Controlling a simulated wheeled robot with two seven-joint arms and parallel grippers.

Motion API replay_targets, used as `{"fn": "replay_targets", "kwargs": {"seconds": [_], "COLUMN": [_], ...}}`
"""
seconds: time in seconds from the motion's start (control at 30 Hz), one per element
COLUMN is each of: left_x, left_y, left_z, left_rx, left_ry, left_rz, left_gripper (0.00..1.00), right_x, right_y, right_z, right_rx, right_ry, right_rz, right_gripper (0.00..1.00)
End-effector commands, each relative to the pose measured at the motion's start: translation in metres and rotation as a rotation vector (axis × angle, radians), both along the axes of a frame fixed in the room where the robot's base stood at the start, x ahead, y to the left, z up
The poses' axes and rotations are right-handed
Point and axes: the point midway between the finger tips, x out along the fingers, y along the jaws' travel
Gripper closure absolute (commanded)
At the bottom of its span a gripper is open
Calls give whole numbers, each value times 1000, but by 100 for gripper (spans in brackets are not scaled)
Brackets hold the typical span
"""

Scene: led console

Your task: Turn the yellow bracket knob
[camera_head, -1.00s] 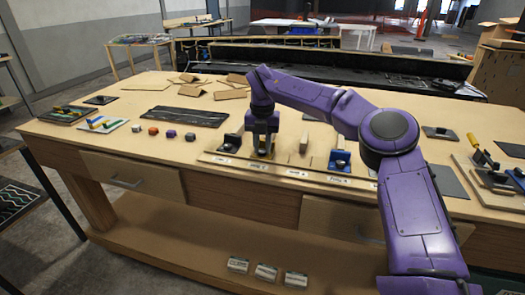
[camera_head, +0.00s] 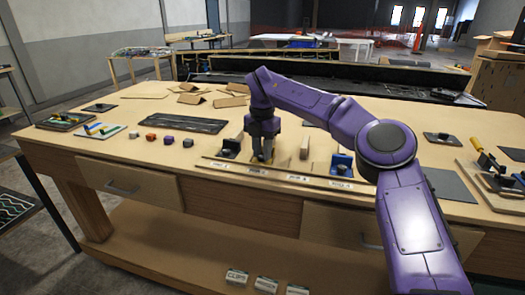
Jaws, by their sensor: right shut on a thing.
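The yellow bracket (camera_head: 257,165) stands on a long wooden board (camera_head: 225,168) at the front of the workbench. Only a little yellow shows below my fingers, and its knob is mostly hidden. My right gripper (camera_head: 263,157) points down from above and is shut on the knob of the yellow bracket. Which way the knob is turned cannot be made out. My left gripper is not in view.
Small cubes (camera_head: 168,140) and a dark mat (camera_head: 172,125) lie to the left. Cardboard pieces (camera_head: 197,98) lie behind.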

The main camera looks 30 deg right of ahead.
Motion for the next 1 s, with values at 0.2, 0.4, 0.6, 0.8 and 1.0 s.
{"fn": "replay_targets", "kwargs": {"seconds": [0.2, 0.4, 0.6, 0.8, 1.0], "left_x": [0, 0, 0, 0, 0], "left_y": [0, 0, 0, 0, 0], "left_z": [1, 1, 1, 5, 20], "left_rx": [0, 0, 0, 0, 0], "left_ry": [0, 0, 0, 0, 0], "left_rz": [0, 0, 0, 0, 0], "left_gripper": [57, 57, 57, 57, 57], "right_x": [1, 1, 1, 1, 1], "right_y": [-2, -1, 0, 0, 0], "right_z": [4, 3, 2, 32, 83], "right_rx": [-3, -1, -1, -1, -2], "right_ry": [-10, -7, -4, -7, -7], "right_rz": [-1, 0, 1, -1, -2], "right_gripper": [100, 47, 47, 47, 47]}}
